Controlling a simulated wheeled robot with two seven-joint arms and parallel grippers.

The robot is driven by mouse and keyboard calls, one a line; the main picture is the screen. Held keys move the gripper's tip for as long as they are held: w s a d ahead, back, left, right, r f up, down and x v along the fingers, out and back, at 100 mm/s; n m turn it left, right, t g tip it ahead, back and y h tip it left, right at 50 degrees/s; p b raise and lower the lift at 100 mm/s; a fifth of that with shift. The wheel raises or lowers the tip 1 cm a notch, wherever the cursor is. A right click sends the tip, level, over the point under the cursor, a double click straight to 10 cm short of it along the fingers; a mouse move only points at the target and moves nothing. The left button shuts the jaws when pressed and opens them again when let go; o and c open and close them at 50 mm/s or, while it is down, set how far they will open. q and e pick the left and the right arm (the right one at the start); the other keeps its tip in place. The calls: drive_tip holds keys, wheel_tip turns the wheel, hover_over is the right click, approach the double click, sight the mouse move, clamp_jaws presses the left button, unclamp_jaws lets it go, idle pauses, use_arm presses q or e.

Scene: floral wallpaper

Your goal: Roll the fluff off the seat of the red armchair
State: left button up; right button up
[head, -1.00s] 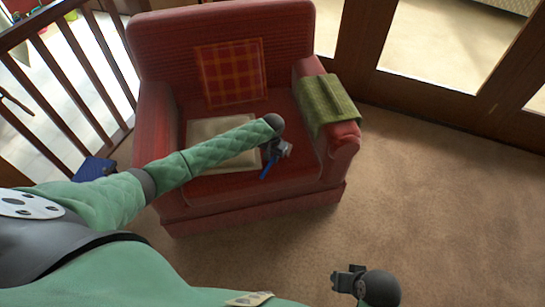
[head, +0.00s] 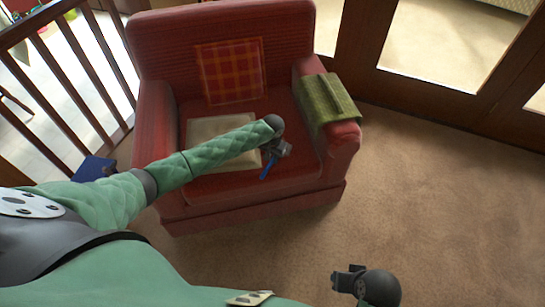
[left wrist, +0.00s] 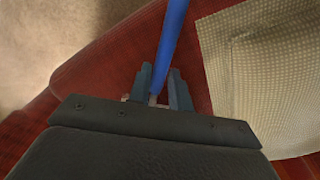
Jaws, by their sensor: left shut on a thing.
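The red armchair (head: 240,187) faces me, with a beige cushion or cloth (head: 203,129) on its seat. My left gripper (head: 277,152) is over the right part of the seat. It is shut on a blue handle (head: 267,171), which also shows between the fingers in the left wrist view (left wrist: 172,35). The roller end of this tool cannot be made out. In the left wrist view the red seat (left wrist: 110,60) lies below the fingers. I cannot make out any fluff on it. My right gripper (head: 345,281) is low at the front, away from the chair; its jaw opening is unclear.
A plaid cushion (head: 231,72) leans on the backrest. A green cloth (head: 327,100) hangs over the right armrest. A blue object (head: 93,168) is left of the chair by the wooden railing (head: 100,45). The carpet (head: 440,200) on the right is clear.

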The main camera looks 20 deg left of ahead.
use_arm(q)
drive_tip(key=shift+f, duration=0.45)
drive_tip(key=shift+w+d, duration=0.1)
